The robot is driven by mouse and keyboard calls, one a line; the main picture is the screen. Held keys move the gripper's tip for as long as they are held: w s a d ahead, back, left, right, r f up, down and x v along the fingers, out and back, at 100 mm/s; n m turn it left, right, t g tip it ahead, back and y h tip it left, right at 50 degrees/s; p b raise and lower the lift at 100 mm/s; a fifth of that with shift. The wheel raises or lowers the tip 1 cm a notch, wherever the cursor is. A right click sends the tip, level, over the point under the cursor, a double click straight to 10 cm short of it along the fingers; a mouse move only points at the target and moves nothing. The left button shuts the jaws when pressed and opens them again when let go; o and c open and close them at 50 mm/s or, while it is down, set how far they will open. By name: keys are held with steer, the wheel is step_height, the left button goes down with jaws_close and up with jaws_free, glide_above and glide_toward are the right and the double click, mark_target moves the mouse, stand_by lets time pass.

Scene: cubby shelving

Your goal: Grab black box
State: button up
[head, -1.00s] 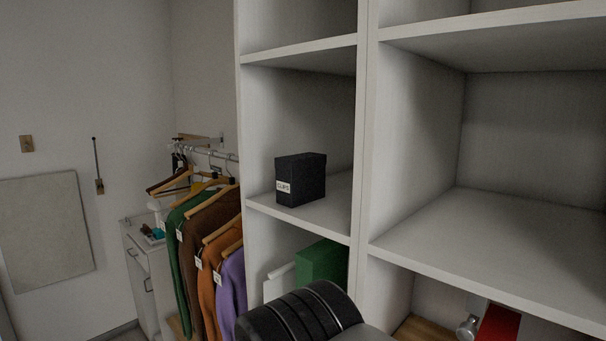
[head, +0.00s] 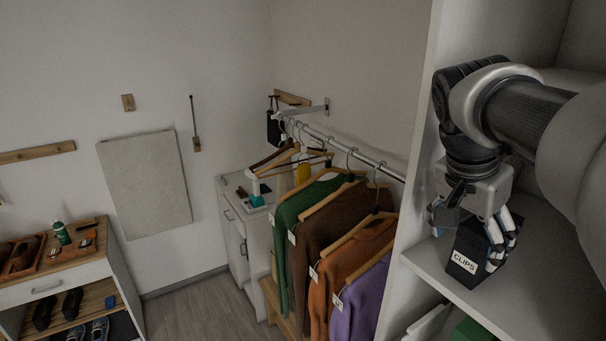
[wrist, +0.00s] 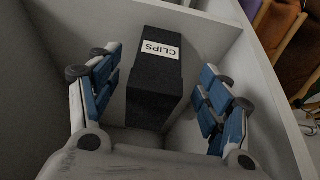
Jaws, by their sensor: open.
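The black box (head: 462,262), with a white CLIPS label, stands on a white cubby shelf at the right of the head view. In the wrist view the black box (wrist: 153,88) lies between my fingers, with a gap on each side. My gripper (head: 468,232) is open, with its fingers reaching down around the box. In the wrist view my gripper (wrist: 158,88) shows blue-padded fingers to the left and right of the box. My arm and gripper hide part of the box in the head view.
The shelf (head: 428,258) has a side wall close to the box. Hanging clothes (head: 335,245) on a rail are left of the cubby. A green item (head: 468,330) sits in the cubby below. A shoe cabinet (head: 62,285) stands at far left.

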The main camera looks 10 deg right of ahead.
mark_target(469, 262)
steer(key=shift+x, duration=1.05)
steer(key=x, duration=0.4)
steer(key=shift+s+d+f, duration=0.15)
steer(key=shift+d+f, duration=0.05)
steer(key=shift+f, duration=0.2)
steer(key=shift+d+f, duration=0.1)
steer(key=shift+f, duration=0.15)
steer(key=shift+c, duration=0.2)
steer(key=c, duration=1.2)
